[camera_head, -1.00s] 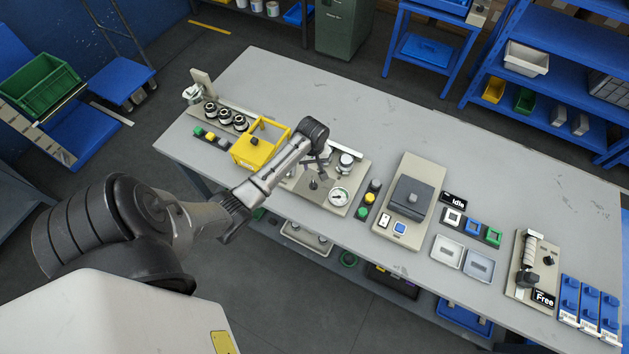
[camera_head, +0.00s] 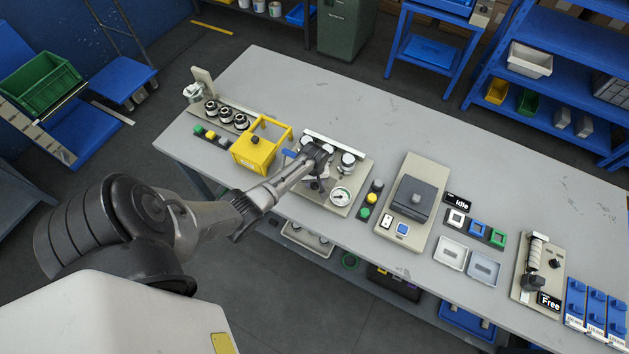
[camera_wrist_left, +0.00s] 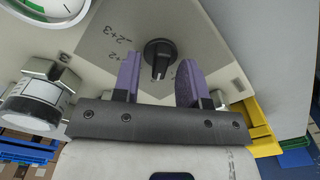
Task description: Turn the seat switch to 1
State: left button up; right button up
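A black rotary knob (camera_wrist_left: 159,52) with a pale pointer mark stands on a beige panel, which also shows in the head view (camera_head: 335,206). In the left wrist view the mark points toward the bottom of the picture. Printed figures, including "-2+3", lie beside the knob, partly covered by a finger. My left gripper (camera_wrist_left: 160,66) is open, with its two purple fingers on either side of the knob and visible gaps to both. In the head view my left gripper (camera_head: 312,176) is over this panel and hides the knob. My right gripper is out of view.
A yellow box frame (camera_head: 257,153) stands close on the left. A button strip (camera_head: 371,199) stands on the right. The table's far side is clear.

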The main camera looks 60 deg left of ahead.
pick_arm(q)
grip_shut()
dwell(0.4)
jog(key=shift+r+n+p, duration=0.15)
jog(key=shift+n+p, duration=0.55)
jog(key=shift+p, duration=0.05)
jog(key=shift+n+p, duration=0.55)
jog(key=shift+n, duration=0.15)
jog(key=n+p, duration=0.1)
jog(key=n, duration=0.1)
jog(key=shift+s+n, duration=0.1)
jog(key=shift+n, duration=0.3)
jog(key=shift+n+p, duration=0.5)
jog(key=shift+n, duration=0.2)
jog(key=shift+s+f, duration=0.1)
jog(key=shift+f, duration=0.1)
